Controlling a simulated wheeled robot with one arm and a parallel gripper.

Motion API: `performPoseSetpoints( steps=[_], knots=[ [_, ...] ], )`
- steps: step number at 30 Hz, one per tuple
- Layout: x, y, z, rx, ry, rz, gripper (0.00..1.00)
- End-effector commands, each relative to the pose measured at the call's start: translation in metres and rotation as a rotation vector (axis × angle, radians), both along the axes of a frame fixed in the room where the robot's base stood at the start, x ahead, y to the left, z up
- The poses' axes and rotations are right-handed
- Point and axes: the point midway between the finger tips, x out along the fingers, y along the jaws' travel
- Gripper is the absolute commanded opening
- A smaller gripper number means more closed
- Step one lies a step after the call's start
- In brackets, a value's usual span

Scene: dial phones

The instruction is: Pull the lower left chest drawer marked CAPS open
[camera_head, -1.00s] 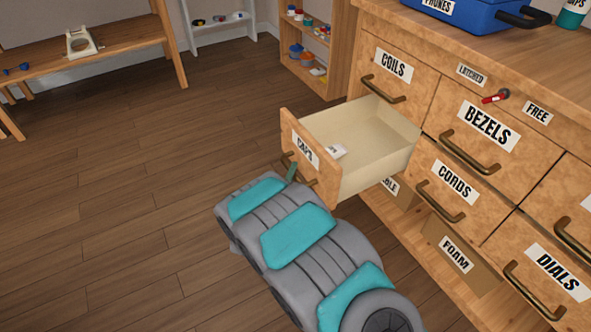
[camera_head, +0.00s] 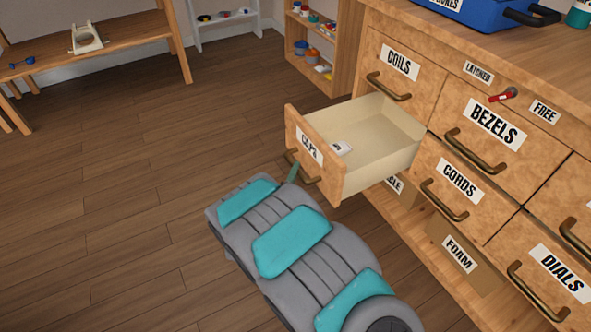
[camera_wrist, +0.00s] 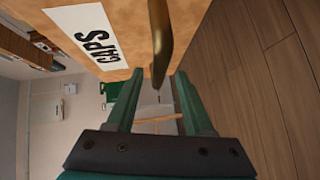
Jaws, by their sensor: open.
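The CAPS label (camera_wrist: 93,36) and handle (camera_wrist: 160,38) also show in the wrist view. My gripper (camera_head: 293,172) is at the drawer's front by the handle, partly hidden by my arm. In the wrist view my gripper (camera_wrist: 158,75) has its green fingers apart, with the handle's near end between or just beyond the tips. Contact cannot be told.
The COILS drawer (camera_head: 386,72), BEZELS drawer (camera_head: 482,128) and CORDS drawer (camera_head: 454,186) are closed. A red-handled latch (camera_head: 502,95) sits between LATCHED and FREE labels. A FOAM box (camera_head: 461,255) stands below. The wood floor (camera_head: 120,190) to the left is clear.

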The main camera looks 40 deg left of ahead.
Motion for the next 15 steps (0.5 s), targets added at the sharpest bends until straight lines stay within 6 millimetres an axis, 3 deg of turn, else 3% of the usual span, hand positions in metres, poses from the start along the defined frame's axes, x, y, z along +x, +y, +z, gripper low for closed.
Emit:
performPoseSetpoints(
  steps=[6, 15],
  knots=[
    [-0.032, -0.012, 0.005, 0.001, -0.003, 0.004, 0.52],
    [-0.044, -0.018, 0.008, 0.002, -0.002, 0.001, 0.52]
  ],
)
